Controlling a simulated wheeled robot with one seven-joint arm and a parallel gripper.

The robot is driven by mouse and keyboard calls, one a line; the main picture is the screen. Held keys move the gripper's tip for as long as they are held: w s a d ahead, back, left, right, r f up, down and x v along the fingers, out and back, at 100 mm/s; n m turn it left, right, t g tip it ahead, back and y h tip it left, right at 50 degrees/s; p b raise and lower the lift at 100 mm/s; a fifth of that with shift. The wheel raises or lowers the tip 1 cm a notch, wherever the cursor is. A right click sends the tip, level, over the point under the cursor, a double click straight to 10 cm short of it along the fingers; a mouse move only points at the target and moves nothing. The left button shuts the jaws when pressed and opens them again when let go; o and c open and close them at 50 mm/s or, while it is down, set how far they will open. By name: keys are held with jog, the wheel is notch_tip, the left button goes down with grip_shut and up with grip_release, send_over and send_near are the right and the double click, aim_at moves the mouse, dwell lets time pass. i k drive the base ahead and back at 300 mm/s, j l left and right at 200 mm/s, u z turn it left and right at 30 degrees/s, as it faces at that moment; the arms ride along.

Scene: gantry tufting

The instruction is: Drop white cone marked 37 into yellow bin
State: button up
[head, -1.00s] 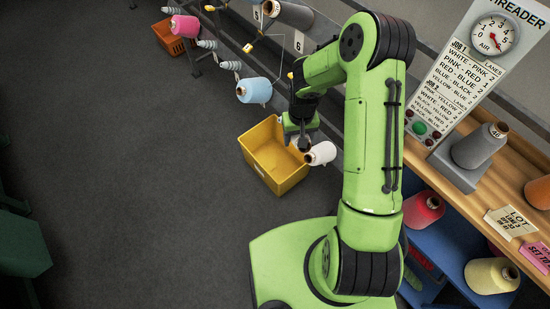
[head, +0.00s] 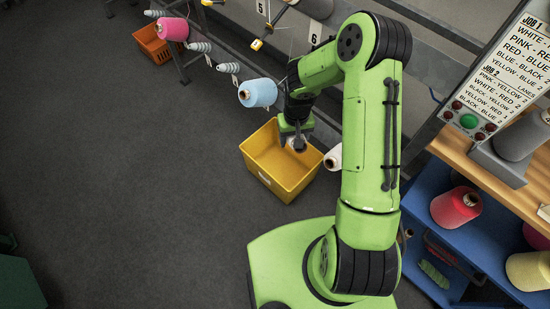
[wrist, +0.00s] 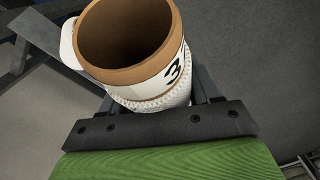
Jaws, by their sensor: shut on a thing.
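My gripper (head: 296,137) is shut on a white cone (wrist: 150,92), which shows large in the wrist view with its brown tube end facing the camera. A "3" is readable on its label; the rest of the number is turned out of sight. In the head view the held cone (head: 297,146) is a small pale patch, mostly hidden by the gripper. The yellow bin (head: 276,186) stands on the floor, and the gripper appears above its right back part. The height between them is hard to tell. The inside of the bin that shows looks empty.
Another white cone (head: 333,158) sits just right of the bin, partly behind my arm. A light blue cone (head: 258,93) and a pink cone (head: 173,29) hang on the rack. An orange bin (head: 152,42) is farther back.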

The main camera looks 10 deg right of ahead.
aim_at(278, 180)
jog(key=i+j+z, duration=0.1)
jog(key=j, duration=0.2)
jog(key=i+j+z, duration=0.1)
jog(key=j, duration=0.25)
jog(key=i+j, duration=0.25)
jog(key=i+j+z, duration=0.15)
jog(key=j, duration=0.25)
jog(key=i+j+z, duration=0.1)
jog(key=j, duration=0.25)
jog(key=i+j+z, duration=0.1)
jog(key=j, duration=0.25)
